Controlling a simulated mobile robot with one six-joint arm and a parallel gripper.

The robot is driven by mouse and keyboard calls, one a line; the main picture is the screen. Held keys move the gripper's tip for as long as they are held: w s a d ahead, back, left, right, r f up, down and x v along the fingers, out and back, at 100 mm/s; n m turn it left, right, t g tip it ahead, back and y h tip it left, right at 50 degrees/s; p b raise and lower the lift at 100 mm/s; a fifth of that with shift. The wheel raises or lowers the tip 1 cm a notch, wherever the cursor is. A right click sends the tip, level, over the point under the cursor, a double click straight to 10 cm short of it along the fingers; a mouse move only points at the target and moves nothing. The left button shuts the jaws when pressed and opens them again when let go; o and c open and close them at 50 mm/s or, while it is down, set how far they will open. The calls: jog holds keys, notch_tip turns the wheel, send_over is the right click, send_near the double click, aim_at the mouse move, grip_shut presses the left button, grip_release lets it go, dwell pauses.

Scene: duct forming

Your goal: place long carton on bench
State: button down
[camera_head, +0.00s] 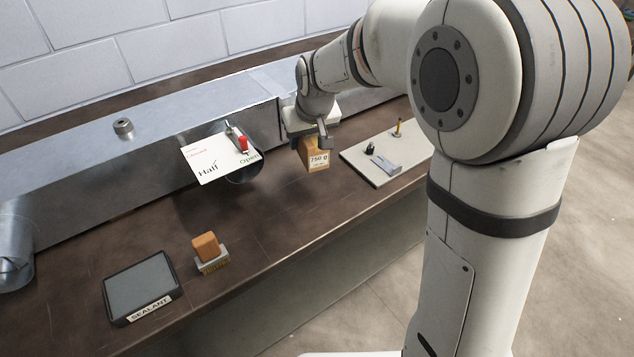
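An orange-brown carton (316,157) with a white "750 g" label is upright at the bench's back, right of the middle. My gripper (310,138) points down right over it. One finger overlaps the carton's upper part, and the gripper hides its top. I cannot tell whether the fingers press on it or whether its base touches the bench. The dark brown bench (290,210) runs across the view.
A grey duct (70,165) lies along the back, with a "Closed/Half/Open" card (212,158) and red-knobbed lever (243,143). A pale plate with fittings (385,170) is to the right. A sealant tray (140,287) and an orange-topped block (207,250) stand front left. The middle bench is clear.

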aim_at(307, 176)
jog(key=shift+d+f+b, duration=0.1)
jog(key=shift+f+b, duration=0.25)
jog(key=shift+f, duration=4.4)
jog(key=shift+f, duration=0.1)
jog(key=c, duration=1.2)
grip_release()
jog(key=shift+f, duration=0.2)
jog(key=o, duration=0.5)
jog(key=shift+r, duration=0.1)
